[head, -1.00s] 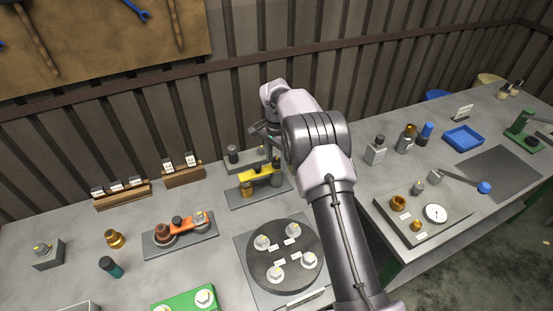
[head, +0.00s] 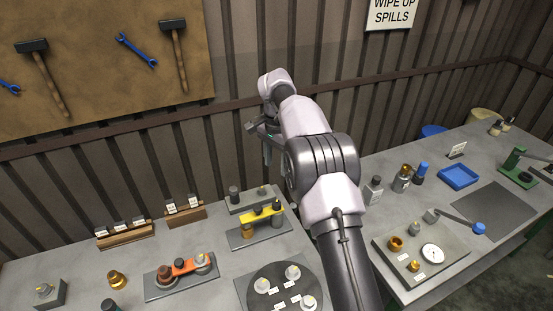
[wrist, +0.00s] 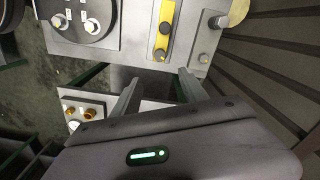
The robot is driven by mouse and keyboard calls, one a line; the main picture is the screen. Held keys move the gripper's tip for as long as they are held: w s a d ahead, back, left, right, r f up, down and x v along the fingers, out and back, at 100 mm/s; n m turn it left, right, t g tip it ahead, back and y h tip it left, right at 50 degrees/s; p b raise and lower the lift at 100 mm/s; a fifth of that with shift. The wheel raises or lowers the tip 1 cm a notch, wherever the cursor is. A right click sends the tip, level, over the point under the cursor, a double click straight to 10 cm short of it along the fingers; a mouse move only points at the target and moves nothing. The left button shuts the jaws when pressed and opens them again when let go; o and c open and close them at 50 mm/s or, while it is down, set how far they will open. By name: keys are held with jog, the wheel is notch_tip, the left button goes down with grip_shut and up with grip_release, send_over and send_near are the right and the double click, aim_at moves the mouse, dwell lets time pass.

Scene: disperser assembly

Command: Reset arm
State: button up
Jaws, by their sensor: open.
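My gripper (wrist: 160,88) is open and empty in the wrist view, its two fingers apart above the workbench. In the head view my gripper (head: 266,145) hangs at the raised end of my arm, behind the yellow-barred fixture and partly hidden by my arm. The yellow-barred fixture (head: 262,214) stands on the bench; its yellow bar (wrist: 164,30) shows in the wrist view. A round dark plate (head: 265,277) with several bolted pieces lies in front of it.
An orange-linked fixture (head: 185,267), a brass fitting (head: 117,280) and wooden racks (head: 125,236) are on the left. The right bench holds a gauge plate (head: 408,268), a blue tray (head: 459,177) and a green press (head: 515,168). The corrugated wall stands close behind my arm.

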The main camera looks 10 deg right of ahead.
dwell(0.4)
jog(key=s+a+r+n+t+y+b, duration=0.1)
jog(key=s+r+n+b, duration=0.1)
jog(key=s+r+b, duration=0.45)
jog(key=s+a+r+n+t+b, duration=0.15)
jog(key=s+r, duration=0.25)
jog(key=s, duration=0.6)
jog(key=s+a+f+n+t+b, duration=0.1)
jog(key=s+f+b, duration=0.2)
jog(key=s, duration=0.8)
jog(key=s+f+n+t+y+b, duration=0.1)
jog(key=s+f+n+t+b, duration=0.1)
jog(key=s+f, duration=0.6)
jog(key=s, duration=0.4)
jog(key=shift+s+a+b, duration=0.3)
jog(key=shift+a+b, duration=0.05)
jog(key=shift+b, duration=0.05)
